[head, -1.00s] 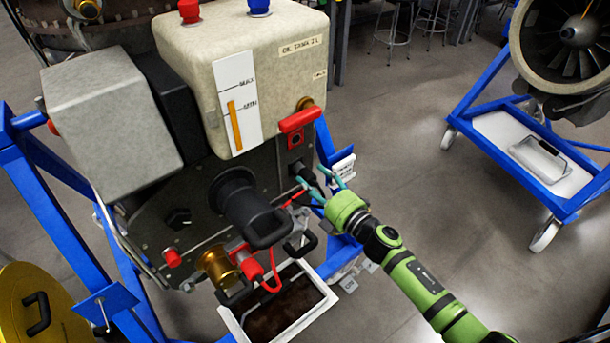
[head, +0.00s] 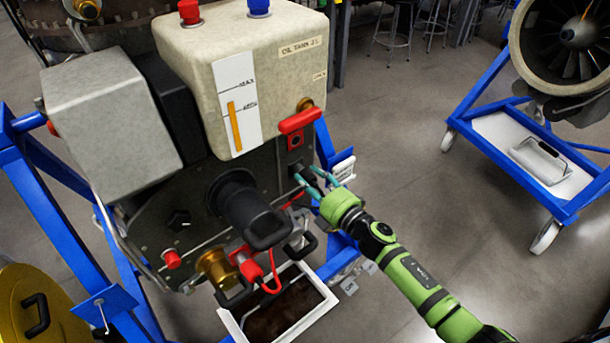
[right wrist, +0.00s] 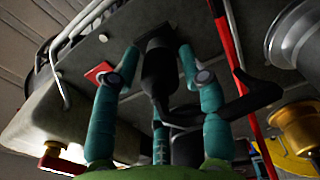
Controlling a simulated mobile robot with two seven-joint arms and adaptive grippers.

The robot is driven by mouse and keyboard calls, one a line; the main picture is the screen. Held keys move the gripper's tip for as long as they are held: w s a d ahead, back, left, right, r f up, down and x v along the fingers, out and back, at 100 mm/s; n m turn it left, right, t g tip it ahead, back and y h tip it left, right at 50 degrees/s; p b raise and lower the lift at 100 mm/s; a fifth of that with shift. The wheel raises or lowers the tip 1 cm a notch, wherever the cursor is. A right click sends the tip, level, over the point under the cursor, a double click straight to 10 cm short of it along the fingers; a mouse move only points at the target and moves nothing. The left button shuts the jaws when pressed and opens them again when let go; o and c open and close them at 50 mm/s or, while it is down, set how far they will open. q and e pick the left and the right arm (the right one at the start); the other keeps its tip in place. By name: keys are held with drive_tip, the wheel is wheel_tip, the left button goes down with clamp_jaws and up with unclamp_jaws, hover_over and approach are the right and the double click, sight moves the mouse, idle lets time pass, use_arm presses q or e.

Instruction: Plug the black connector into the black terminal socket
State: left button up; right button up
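The black connector (right wrist: 158,72) is a dark cylinder in the right wrist view, pointing at the grey panel. Its far end is at a dark fitting on the panel, which looks like the black terminal socket. I cannot tell how deep it sits. In the head view the socket (head: 297,167) is below a red-framed square, and the connector is mostly hidden by the fingers. My right gripper (head: 315,182) has teal fingers on either side of the connector; it also shows in the right wrist view (right wrist: 158,58). Gaps show between fingers and connector. My left gripper is not in view.
A red handle (head: 299,121) juts out above the socket. A big black plug with a handle (head: 250,212) and a brass fitting (head: 216,268) are to the left. A blue stand frame (head: 326,150) runs close on the right. Open floor lies further right.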

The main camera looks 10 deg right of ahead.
sight(313, 183)
clamp_jaws()
drive_tip(key=shift+s+f, duration=0.1)
drive_tip(key=shift+s, duration=0.1)
drive_tip(key=shift+s+d, duration=0.25)
drive_tip(key=shift+s, duration=0.1)
drive_tip(key=shift+p+v, duration=0.45)
drive_tip(key=shift+v, duration=1.05)
